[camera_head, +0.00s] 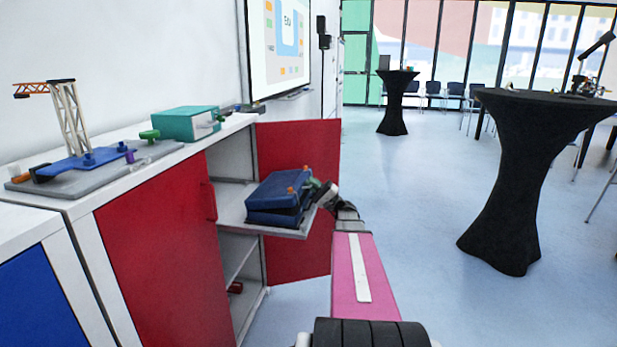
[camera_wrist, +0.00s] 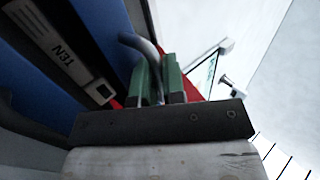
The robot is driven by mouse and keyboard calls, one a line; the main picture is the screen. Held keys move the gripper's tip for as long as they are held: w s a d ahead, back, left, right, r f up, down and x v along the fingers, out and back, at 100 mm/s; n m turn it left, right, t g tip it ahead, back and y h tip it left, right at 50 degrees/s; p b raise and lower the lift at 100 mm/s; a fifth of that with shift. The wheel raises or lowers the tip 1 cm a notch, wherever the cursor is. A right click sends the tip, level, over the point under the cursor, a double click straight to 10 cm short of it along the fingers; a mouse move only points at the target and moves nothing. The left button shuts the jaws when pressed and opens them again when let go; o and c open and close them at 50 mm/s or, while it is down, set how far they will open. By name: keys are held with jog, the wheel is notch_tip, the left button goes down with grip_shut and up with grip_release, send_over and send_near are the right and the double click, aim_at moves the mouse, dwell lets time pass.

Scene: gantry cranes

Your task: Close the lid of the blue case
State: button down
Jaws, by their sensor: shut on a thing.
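The blue case (camera_head: 272,190) lies on a grey shelf board at the front of the open cabinet. A dark gap shows between its upper and lower blue parts, so its lid looks slightly ajar. Small orange pieces are at its right side. My gripper (camera_head: 318,186) is at the case's right side. In the wrist view, the green fingers of my gripper (camera_wrist: 158,72) are shut on a grey curved handle (camera_wrist: 140,45) beside the case (camera_wrist: 30,75). A dark strip with a light label runs along the case there. The fingers hide part of the handle.
A red cabinet door (camera_head: 298,150) stands open behind the case, and another red door (camera_head: 155,250) is at left. The white cabinet top bears a crane model (camera_head: 70,115) and a teal box (camera_head: 185,123). Black tables (camera_head: 510,180) stand right; the floor between is clear.

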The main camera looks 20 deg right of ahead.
jog(key=shift+d+f, duration=0.25)
jog(key=shift+f, duration=0.65)
jog(key=c, duration=1.5)
grip_release()
jog(key=v, duration=1.1)
